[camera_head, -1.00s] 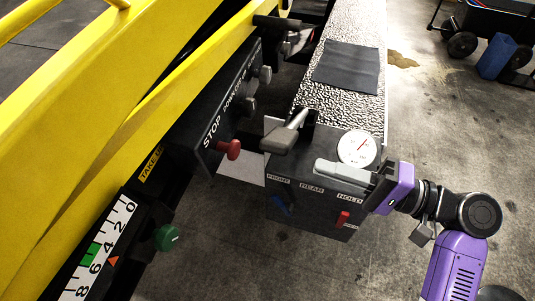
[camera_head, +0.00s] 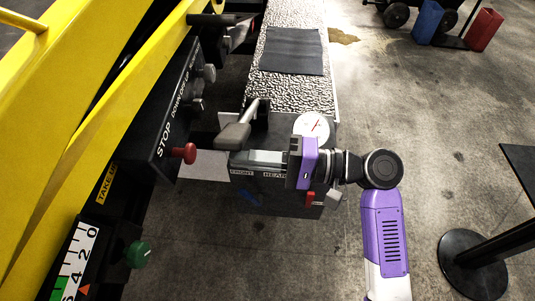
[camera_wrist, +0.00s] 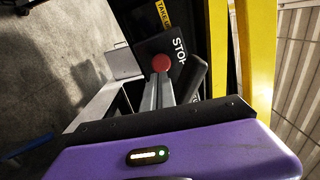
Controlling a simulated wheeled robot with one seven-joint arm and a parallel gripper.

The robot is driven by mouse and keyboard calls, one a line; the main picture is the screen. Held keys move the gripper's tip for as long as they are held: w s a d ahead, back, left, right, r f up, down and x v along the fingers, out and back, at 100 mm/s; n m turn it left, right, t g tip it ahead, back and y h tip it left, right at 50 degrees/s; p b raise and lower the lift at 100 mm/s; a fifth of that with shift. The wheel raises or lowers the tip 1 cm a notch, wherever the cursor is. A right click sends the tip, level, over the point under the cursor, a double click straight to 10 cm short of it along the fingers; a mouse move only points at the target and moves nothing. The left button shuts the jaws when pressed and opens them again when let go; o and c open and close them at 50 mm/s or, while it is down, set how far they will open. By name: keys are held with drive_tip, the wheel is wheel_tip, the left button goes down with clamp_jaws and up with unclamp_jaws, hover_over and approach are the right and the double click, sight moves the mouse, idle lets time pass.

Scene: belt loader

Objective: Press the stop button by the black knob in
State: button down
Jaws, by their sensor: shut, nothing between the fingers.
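The stop button is a red mushroom knob (camera_head: 186,153) on the black panel, beside the white word STOP. It shows in the wrist view (camera_wrist: 161,63) just beyond my fingertips. Grey-black knobs (camera_head: 197,104) sit further up the same panel. My gripper (camera_head: 232,160) is shut and empty, pointing left at the red knob, with a gap between them in the head view. In the wrist view my gripper (camera_wrist: 160,80) has its fingertips lined up just under the red knob, overlapping its lower edge in the picture; contact cannot be told there.
A lever with a grey handle (camera_head: 234,136) stands just above my fingers. A control box (camera_head: 270,196) with a gauge (camera_head: 312,127) and a red switch lies beneath my gripper. A green knob (camera_head: 137,254) is at lower left. A yellow rail (camera_head: 110,110) runs behind the panel.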

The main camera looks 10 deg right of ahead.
sight(194, 155)
drive_tip(key=p+x, duration=0.1)
drive_tip(key=x, duration=0.5)
drive_tip(key=shift+w+a, duration=0.15)
drive_tip(key=shift+a, duration=0.2)
